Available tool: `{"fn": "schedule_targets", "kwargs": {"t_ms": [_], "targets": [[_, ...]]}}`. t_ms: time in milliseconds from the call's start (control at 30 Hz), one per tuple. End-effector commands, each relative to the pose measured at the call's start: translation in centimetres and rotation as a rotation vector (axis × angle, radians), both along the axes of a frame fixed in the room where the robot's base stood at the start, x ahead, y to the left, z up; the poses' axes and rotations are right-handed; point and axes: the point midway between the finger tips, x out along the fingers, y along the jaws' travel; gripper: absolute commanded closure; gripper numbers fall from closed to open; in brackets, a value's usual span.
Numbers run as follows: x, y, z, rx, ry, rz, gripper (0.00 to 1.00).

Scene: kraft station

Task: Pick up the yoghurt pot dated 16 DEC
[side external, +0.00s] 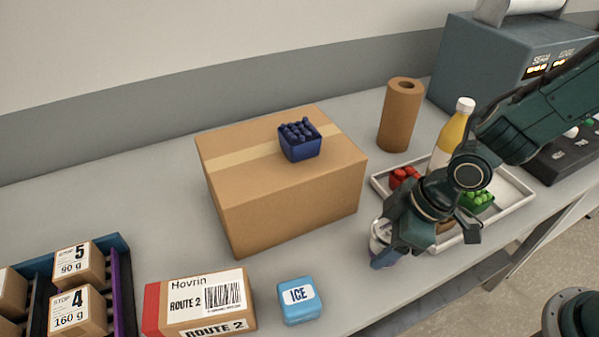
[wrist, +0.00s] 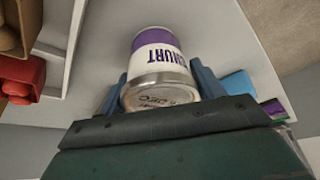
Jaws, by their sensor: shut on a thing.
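In the side view the pot (side external: 377,236) shows only partly behind my gripper (side external: 385,252), to the left of the tray. My gripper is shut on the pot. I cannot tell whether the pot touches the table.
A grey tray (side external: 383,189) holds a red punnet (side external: 403,177), a green punnet (side external: 478,200) and a yellow bottle (side external: 452,135). A large carton (side external: 290,205) bears a blueberry punnet (side external: 300,141). An ICE block (side external: 300,301) and Hovrin box (side external: 200,302) stand in front. A paper roll (side external: 400,115) is behind.

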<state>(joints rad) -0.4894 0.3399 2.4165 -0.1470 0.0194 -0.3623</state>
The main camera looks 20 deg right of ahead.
Motion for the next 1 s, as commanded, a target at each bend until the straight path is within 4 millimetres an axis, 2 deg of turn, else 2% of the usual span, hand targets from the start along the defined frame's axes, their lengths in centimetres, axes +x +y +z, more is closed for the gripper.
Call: {"fn": "schedule_targets", "kwargs": {"t_ms": [267,467,767,1000], "targets": [[0.1,0.0,0.6,0.001,-0.003,0.001,0.6],[0.1,0.1,2.1,0.003,-0.004,0.001,0.6],[0.1,0.1,6.4,0.004,-0.008,0.0,0.6],[0.1,0.1,11.4,0.004,-0.008,0.0,0.6]]}}
